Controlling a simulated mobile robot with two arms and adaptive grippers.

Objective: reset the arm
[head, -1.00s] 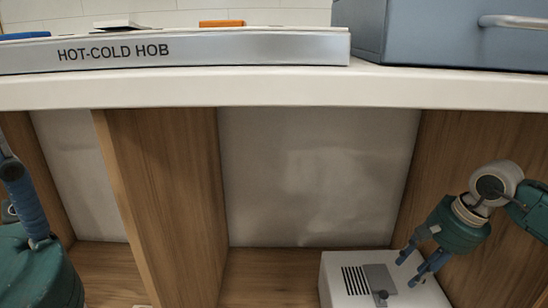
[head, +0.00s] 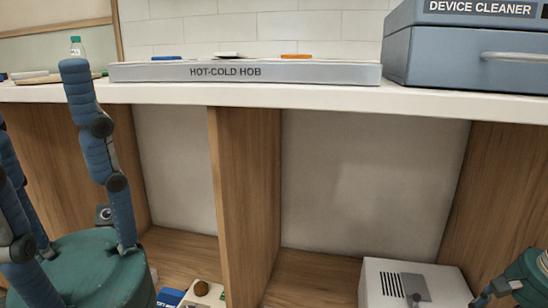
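My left gripper (head: 38,120) stands large and near at the left edge, its green palm low and its jointed blue fingers pointing up. The fingers are spread apart with nothing between them. My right gripper (head: 488,294) is at the lower right corner, beside the right part of the white box (head: 385,285). Its blue fingers point down and left and are partly cut off by the bottom edge. I see nothing held in it. I cannot tell whether it touches the box.
The counter (head: 300,94) runs across above open wooden cubbies with an upright divider (head: 248,200). On it are the hot-cold hob (head: 300,74), the blue device cleaner (head: 440,62) and a green-capped bottle (head: 77,46). A white item (head: 205,290) with a brown round top sits low left of the divider.

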